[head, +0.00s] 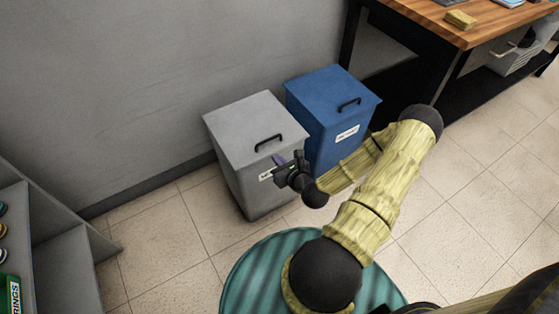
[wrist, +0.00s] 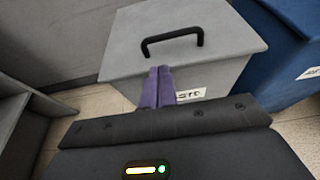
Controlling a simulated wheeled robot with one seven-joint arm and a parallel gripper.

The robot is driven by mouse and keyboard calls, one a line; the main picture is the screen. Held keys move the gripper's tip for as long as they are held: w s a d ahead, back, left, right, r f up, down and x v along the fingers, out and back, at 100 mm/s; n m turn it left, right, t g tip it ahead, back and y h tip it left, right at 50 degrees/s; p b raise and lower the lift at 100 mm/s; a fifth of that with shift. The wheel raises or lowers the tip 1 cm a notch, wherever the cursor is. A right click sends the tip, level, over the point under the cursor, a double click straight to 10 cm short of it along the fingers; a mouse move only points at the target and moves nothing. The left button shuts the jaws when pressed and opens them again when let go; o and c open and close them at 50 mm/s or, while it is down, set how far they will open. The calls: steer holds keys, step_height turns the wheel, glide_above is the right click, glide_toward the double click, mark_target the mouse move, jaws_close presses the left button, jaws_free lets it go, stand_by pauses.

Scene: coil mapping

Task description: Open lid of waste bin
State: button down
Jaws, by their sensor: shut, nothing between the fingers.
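A grey bin (head: 240,180) stands against the wall, with its flat grey lid (head: 245,120) shut. A black handle (head: 268,143) sits on the lid near its front edge. A blue bin (head: 330,115) with a shut lid and its own black handle stands just to the right. My gripper (head: 279,161) is at the front of the grey bin, close to the handle. In the wrist view my purple fingers (wrist: 157,85) are shut together and empty, pointing at the grey lid (wrist: 215,30), with the handle (wrist: 172,42) just beyond their tips. The label (wrist: 188,95) is partly hidden by the fingers.
A grey shelf unit (head: 60,240) stands at the lower left. A wooden-topped table (head: 470,35) with black legs stands at the upper right. The tiled floor (head: 165,235) between shelf and grey bin is clear.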

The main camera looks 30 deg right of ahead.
mark_target(268, 155)
steer(key=b+x, duration=0.1)
steer(key=x, duration=0.6)
steer(key=shift+w+a+f, duration=0.1)
steer(key=shift+w, duration=0.1)
